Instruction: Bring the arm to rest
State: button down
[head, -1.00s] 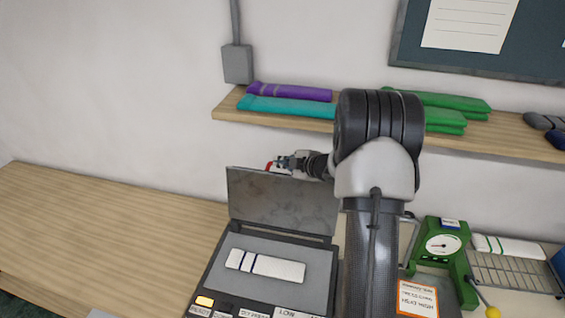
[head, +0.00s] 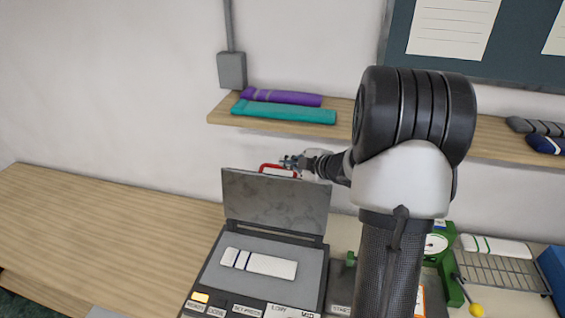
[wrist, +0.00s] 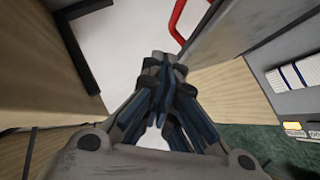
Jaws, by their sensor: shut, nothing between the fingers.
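My gripper (head: 286,162) is up behind the raised lid of the grey machine, beside the lid's red handle. In the wrist view my gripper (wrist: 163,68) has its fingers together with nothing between them. The red handle (head: 278,168) stands at the lid's top edge and also shows in the wrist view (wrist: 182,15); it looks apart from the fingers there. The lid (head: 275,204) stands open. A white knitted piece with dark stripes (head: 259,264) lies on the machine's bed. My arm hides part of the shelf and bench.
A wooden shelf (head: 225,118) with purple (head: 282,98) and teal (head: 284,112) rolls is above my gripper. A green dial gauge (head: 447,262) and a wire rack (head: 505,272) stand at the right. The wooden bench (head: 100,235) at the left is clear.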

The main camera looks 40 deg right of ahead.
jog(key=s+a+r+m+g+h+b, duration=0.3)
jog(key=s+a+r+m+h+b, duration=0.3)
jog(key=a+m, duration=0.25)
jog(key=s+a+f+m+g+y+b, duration=0.2)
jog(key=s+a+f, duration=0.2)
jog(key=s+a, duration=0.6)
jog(key=s+a+f+m+g+y+b, duration=0.2)
jog(key=s+a+f, duration=0.3)
jog(key=s+a, duration=0.5)
jog(key=s+g+y+b, duration=0.1)
jog(key=s, duration=0.3)
jog(key=shift+s+a+f, duration=0.15)
jog(key=shift+s+f, duration=0.05)
jog(key=shift+s, duration=0.2)
